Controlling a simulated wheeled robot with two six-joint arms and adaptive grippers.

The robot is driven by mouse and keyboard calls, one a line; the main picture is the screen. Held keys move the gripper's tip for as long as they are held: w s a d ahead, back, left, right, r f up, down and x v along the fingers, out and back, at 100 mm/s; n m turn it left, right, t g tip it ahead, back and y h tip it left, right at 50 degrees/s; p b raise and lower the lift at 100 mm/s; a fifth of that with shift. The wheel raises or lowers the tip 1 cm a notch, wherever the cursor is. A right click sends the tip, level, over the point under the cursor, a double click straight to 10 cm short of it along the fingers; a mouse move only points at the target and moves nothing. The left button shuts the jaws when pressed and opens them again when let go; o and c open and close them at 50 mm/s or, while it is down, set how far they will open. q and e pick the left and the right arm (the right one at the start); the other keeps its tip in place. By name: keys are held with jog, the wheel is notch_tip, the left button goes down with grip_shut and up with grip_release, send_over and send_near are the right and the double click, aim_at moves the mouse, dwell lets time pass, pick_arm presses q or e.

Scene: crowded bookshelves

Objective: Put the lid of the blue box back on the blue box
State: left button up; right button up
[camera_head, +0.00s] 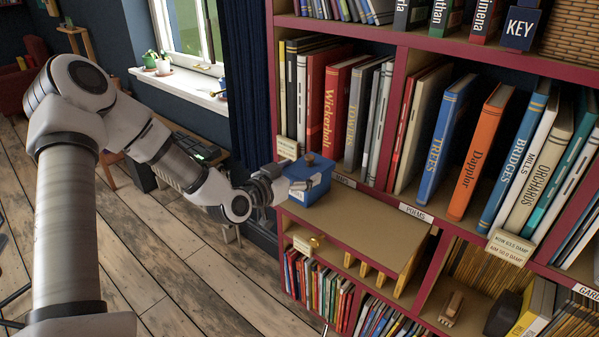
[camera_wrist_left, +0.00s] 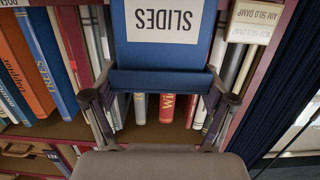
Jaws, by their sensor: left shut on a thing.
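The blue box (camera_head: 308,190) stands upright at the left end of the brown shelf ledge, its white label reading SLIDES in the left wrist view (camera_wrist_left: 165,25). The lid edge shows as a blue band in the left wrist view (camera_wrist_left: 160,80). My left gripper (camera_head: 290,182) is shut on the lid, one finger at each end of the band. The lid's far side is hidden. My right gripper is not in view.
Upright books such as the red Wickerholt (camera_head: 331,110) stand behind the ledge. The ledge (camera_head: 375,220) right of the box is bare. A small card (camera_head: 287,147) hangs by the left upright. A dark curtain (camera_head: 248,90) and window lie left, with lower shelves of books below.

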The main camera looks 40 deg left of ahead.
pick_arm(q)
jog(key=shift+f, duration=0.25)
dwell(0.3)
jog(key=o, duration=0.9)
notch_tip(320, 180, up, 7)
jog(key=p, duration=0.6)
dwell(0.5)
